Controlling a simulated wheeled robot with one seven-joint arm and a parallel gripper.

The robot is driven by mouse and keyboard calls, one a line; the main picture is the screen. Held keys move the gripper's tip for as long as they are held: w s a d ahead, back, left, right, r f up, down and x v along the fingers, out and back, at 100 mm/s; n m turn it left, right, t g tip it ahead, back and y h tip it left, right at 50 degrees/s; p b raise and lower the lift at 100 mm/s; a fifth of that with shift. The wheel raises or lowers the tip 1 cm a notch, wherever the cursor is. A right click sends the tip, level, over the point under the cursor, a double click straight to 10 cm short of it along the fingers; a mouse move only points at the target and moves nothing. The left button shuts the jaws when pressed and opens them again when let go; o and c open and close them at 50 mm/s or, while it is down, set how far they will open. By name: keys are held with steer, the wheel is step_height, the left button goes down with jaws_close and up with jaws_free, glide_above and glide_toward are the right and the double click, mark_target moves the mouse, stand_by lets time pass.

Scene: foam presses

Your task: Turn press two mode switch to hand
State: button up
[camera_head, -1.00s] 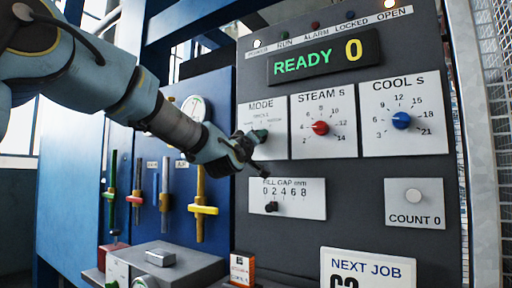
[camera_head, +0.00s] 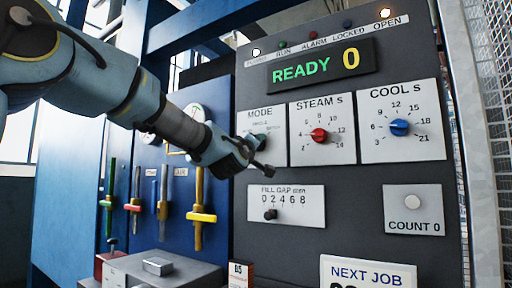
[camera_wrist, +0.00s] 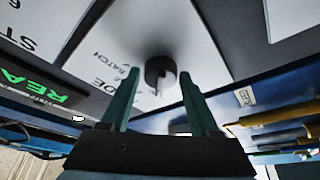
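The mode plate (camera_head: 257,121) is a white panel at the upper left of the dark press face, marked MODE. Its switch is hidden behind my gripper in the head view. In the wrist view the switch (camera_wrist: 160,72) is a round dark knob with a pale pointer toward the bottom of the picture. My gripper (camera_head: 266,155) is at the plate's lower part. In the wrist view its two green fingers (camera_wrist: 159,76) are apart, one on each side of the knob; contact is not visible.
The steam dial (camera_head: 319,135) and cool dial (camera_head: 399,127) are to the right of the mode plate. The fill gap slider (camera_head: 270,214) is just below my gripper. The display (camera_head: 320,65) reads READY 0. Coloured-handled rods (camera_head: 201,217) stand at left.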

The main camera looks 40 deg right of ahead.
steer(key=shift+o, duration=1.4)
steer(key=shift+f, duration=0.1)
steer(key=b+v, duration=0.3)
steer(key=v, duration=0.7)
steer(key=shift+s+a+b, duration=0.2)
steer(key=shift+a+b, duration=0.15)
